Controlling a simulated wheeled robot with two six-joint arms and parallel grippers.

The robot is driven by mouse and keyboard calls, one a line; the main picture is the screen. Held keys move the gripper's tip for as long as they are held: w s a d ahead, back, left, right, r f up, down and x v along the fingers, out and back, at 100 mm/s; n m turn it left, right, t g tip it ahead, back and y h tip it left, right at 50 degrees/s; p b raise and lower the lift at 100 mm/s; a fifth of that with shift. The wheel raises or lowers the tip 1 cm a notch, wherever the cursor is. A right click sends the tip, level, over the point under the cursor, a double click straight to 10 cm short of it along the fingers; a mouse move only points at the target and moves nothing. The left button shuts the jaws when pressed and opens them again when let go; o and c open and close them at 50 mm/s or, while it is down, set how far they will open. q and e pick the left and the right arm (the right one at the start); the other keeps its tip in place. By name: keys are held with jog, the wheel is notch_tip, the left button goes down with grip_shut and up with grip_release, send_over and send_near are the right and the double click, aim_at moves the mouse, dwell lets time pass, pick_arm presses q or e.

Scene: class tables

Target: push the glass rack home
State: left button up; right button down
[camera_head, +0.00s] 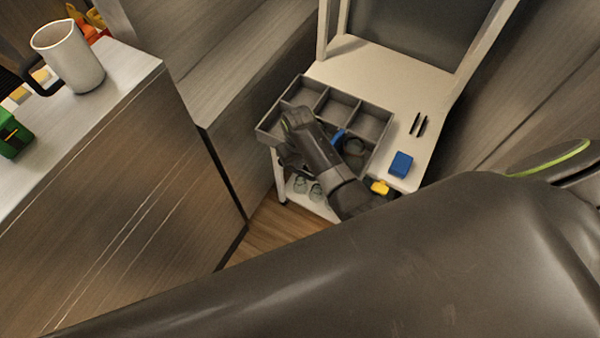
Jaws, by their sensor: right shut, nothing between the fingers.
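The grey glass rack (340,106), a shallow tray split into square compartments, sits on a white table (410,80). Its left front corner reaches out to the table's edge, and seems to overhang it. My right gripper (288,156) is shut and empty at the rack's near side; whether it touches the rack I cannot tell. My right arm hides part of the rack's near wall and near compartments. A blue item (338,136) and a dark round item (354,146) show in the rack beside the arm. My left gripper is not in view.
A blue block (401,164), a yellow piece (380,187) and two dark slots (418,124) are right of the rack. Glasses (316,191) show below the tabletop. A counter at left holds a white pitcher (70,57) and green block (13,134). My dark arm link fills the foreground.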

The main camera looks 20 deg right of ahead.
jog(key=shift+w+d+f+b, duration=0.2)
jog(key=shift+w+d, duration=0.45)
jog(key=shift+d, duration=0.35)
jog(key=shift+w+d+f+b, duration=0.2)
jog(key=shift+w+d, duration=0.4)
jog(key=shift+d, duration=0.35)
jog(key=shift+w+d+b, duration=0.55)
jog(key=shift+w+d, duration=0.4)
jog(key=shift+d, duration=0.3)
jog(key=shift+w+d+b, duration=0.5)
jog(key=shift+w+d, duration=0.45)
jog(key=shift+d, duration=0.25)
jog(key=shift+s+a, duration=0.1)
jog(key=shift+a, duration=0.05)
jog(key=shift+s+a+r+p, duration=0.15)
jog(key=shift+s+a+p, duration=0.35)
jog(key=shift+p, duration=0.45)
jog(key=r+p, duration=0.1)
jog(key=w+r+p, duration=0.1)
jog(key=shift+r+p, duration=0.15)
jog(key=shift+p, duration=0.25)
notch_tip(320, 180, up, 2)
jog(key=shift+s+r+p, duration=0.1)
jog(key=shift+p, duration=0.2)
jog(key=shift+r, duration=1.25)
jog(key=shift+d, duration=0.1)
